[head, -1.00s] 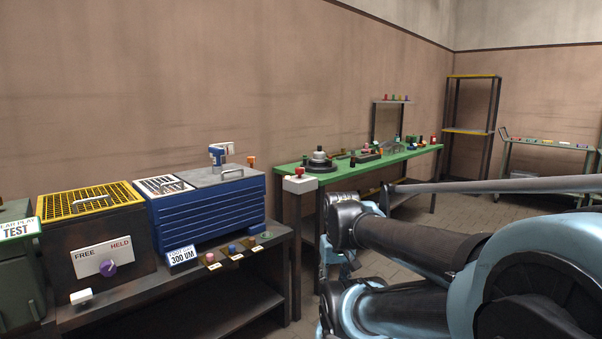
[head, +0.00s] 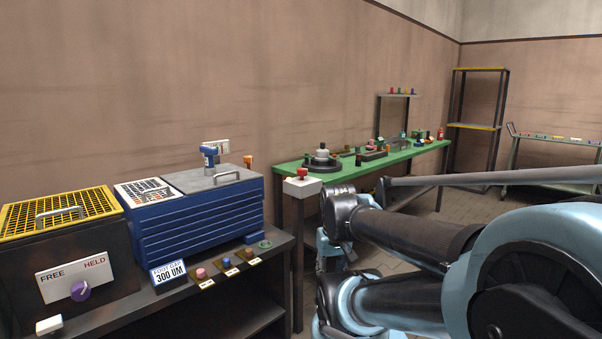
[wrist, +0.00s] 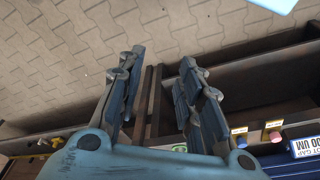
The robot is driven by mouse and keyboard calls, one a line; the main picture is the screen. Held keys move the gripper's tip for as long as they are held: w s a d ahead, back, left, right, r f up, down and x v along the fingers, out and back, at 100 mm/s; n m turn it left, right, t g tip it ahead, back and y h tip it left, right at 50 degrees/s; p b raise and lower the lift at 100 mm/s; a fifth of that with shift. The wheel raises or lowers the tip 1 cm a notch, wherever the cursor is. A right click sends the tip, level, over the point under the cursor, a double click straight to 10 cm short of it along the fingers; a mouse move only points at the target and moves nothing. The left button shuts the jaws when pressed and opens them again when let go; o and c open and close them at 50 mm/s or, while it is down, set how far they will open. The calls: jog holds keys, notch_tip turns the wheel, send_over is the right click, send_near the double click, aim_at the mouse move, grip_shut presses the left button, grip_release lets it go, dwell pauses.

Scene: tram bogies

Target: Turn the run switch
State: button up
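No switch in view carries a readable RUN label. A purple knob (head: 80,291) sits on a white plate (head: 75,278) marked FREE and HELD, on the front of the dark box at left. A white box with a red button (head: 302,178) stands at the near end of the green table. My gripper (wrist: 162,90) is open and empty in the wrist view. Its fingers point over the floor and the bench edge, apart from any control. In the head view the gripper is not clearly seen; my folded arm fills the lower right.
A dark bench (head: 282,250) holds a blue drawer unit (head: 200,220), a 300 UM sign (head: 168,273) and small coloured knobs (head: 226,263). The green table (head: 400,155) carries several parts. A shelf rack (head: 476,126) and cart (head: 550,138) stand behind. Open tiled floor shows in the wrist view (wrist: 60,50).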

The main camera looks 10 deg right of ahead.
jog(key=shift+o, duration=0.6)
jog(key=o, duration=0.4)
jog(key=shift+s+r, duration=0.15)
jog(key=shift+r, duration=0.05)
jog(key=shift+o, duration=0.5)
jog(key=w+a+r+n+t+y, duration=0.1)
jog(key=w+a+r+n+y, duration=0.1)
jog(key=w+r, duration=0.4)
jog(key=w+a, duration=0.1)
jog(key=w, duration=0.2)
jog(key=shift+y, duration=0.3)
jog(key=w+r+n+t+y, duration=0.25)
jog(key=w+r, duration=0.35)
jog(key=w, duration=0.6)
jog(key=w+d+r+t+y, duration=0.1)
jog(key=w+d+r+t, duration=0.15)
jog(key=w, duration=0.35)
jog(key=w+d+r+t+y, duration=0.1)
jog(key=w+d+r, duration=0.15)
jog(key=w, duration=0.45)
jog(key=n+t, duration=0.2)
send_near(303, 169)
jog(key=shift+m, duration=0.25)
jog(key=x, duration=1.1)
